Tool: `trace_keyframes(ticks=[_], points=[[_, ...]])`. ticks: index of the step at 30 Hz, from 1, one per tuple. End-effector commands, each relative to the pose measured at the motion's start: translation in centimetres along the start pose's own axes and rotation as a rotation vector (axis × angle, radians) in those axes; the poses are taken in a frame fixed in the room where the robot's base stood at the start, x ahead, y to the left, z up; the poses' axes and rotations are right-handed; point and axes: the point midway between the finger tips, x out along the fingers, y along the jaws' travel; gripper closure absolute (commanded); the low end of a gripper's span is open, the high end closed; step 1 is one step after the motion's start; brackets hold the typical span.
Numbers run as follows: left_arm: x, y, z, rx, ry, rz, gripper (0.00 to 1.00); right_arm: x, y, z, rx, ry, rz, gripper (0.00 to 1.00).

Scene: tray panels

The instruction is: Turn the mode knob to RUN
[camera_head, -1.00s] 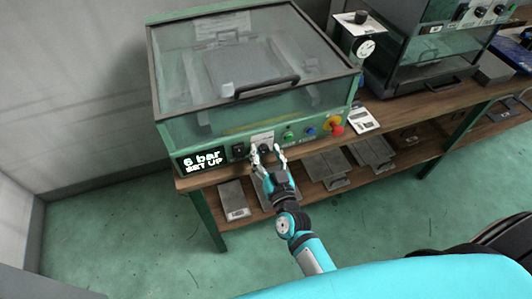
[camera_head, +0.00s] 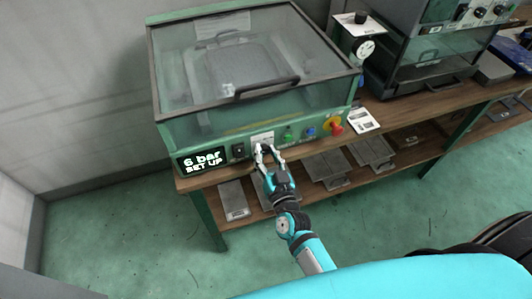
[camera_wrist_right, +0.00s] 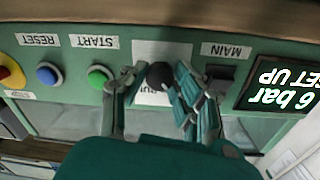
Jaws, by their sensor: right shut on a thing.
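The mode knob (camera_wrist_right: 159,76) is a dark round knob on a white label plate (camera_wrist_right: 160,52) on the green front panel, between the START and MAIN controls. In the wrist view my right gripper (camera_wrist_right: 155,84) has a finger on each side of it and is shut on it. In the head view my right gripper (camera_head: 267,148) reaches the panel and its fingers largely hide the knob. The display (camera_head: 202,161) reads "6 bar SET UP". The label's lettering is mostly covered, so the knob's pointing direction cannot be told. My left gripper is not in view.
Left of the knob in the wrist view are the green START button (camera_wrist_right: 98,76), the blue RESET button (camera_wrist_right: 48,74) and a red stop knob (camera_wrist_right: 8,74). The black MAIN switch (camera_wrist_right: 220,76) is on its right. A clear lid with a handle (camera_head: 267,86) covers the machine.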

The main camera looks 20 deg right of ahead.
Motion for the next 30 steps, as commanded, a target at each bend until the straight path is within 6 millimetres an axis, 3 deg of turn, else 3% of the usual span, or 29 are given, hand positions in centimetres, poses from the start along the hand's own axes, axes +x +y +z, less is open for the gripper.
trace_keyframes(ticks=[15,30], points=[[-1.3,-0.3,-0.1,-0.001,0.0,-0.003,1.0,0.0,-0.1,-0.1,0.434,-0.019,0.002,1.0],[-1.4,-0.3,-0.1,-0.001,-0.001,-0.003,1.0,0.0,0.0,0.0,0.911,-0.037,0.005,1.0]])
